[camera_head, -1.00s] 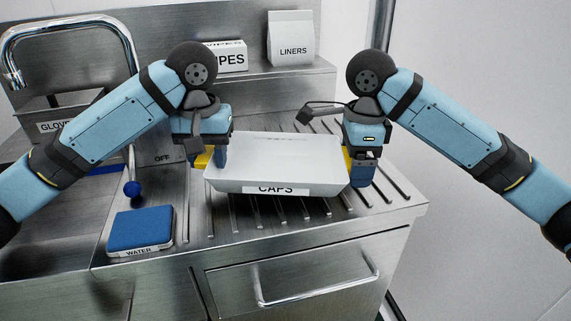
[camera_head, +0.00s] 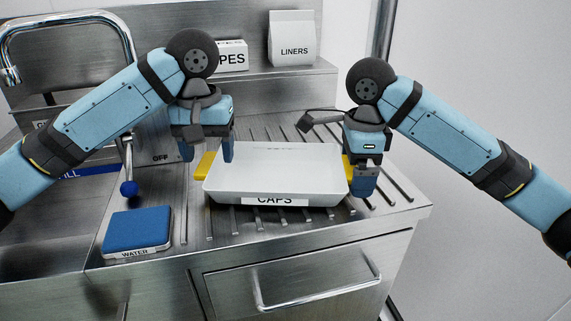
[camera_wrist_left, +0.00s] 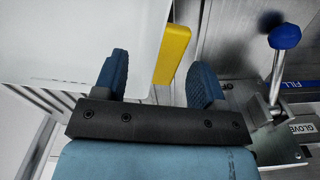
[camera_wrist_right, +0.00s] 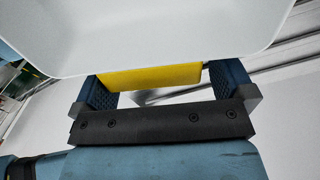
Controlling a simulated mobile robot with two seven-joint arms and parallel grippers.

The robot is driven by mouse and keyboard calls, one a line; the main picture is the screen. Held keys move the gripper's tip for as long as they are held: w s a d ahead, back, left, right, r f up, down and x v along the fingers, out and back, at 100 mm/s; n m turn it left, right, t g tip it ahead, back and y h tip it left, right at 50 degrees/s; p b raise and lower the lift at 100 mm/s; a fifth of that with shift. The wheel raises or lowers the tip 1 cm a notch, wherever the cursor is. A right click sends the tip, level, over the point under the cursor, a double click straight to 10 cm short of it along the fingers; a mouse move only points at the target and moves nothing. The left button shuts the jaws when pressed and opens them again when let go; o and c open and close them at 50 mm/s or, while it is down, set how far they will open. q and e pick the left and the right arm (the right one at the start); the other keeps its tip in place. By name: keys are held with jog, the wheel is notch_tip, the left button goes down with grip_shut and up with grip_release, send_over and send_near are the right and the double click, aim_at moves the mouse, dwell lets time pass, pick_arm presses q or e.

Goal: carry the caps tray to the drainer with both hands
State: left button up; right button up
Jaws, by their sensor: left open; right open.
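The white caps tray (camera_head: 276,172), with a CAPS label on its front, rests on the ribbed drainer surface (camera_head: 225,222). It has a yellow handle at each end. The left handle (camera_head: 205,165) is bare in the head view. My left gripper (camera_head: 213,150) is open, above and behind that handle; the left wrist view shows the handle (camera_wrist_left: 173,54) apart from the fingers. My right gripper (camera_head: 366,180) is open at the right end, and the right wrist view shows the yellow handle (camera_wrist_right: 150,76) between its spread fingers. The tray looks empty.
A blue sponge pad (camera_head: 138,229) in a WATER holder lies left of the tray. A blue-knobbed lever (camera_head: 129,188) and a faucet (camera_head: 70,22) stand further left. A wipes box (camera_head: 232,56) and LINERS bag (camera_head: 292,38) sit on the back shelf.

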pick_arm(q)
jog(key=r, duration=0.5)
jog(key=shift+s+r, duration=0.2)
pick_arm(e)
jog(key=shift+s+r, duration=0.1)
jog(key=shift+r, duration=0.25)
pick_arm(q)
jog(key=shift+w+a+r, duration=0.1)
jog(key=shift+r, duration=0.45)
pick_arm(e)
jog(key=shift+r, duration=0.15)
pick_arm(q)
jog(key=shift+r, duration=0.25)
pick_arm(e)
notch_tip(320, 180, up, 12)
jog(key=shift+f, duration=0.2)
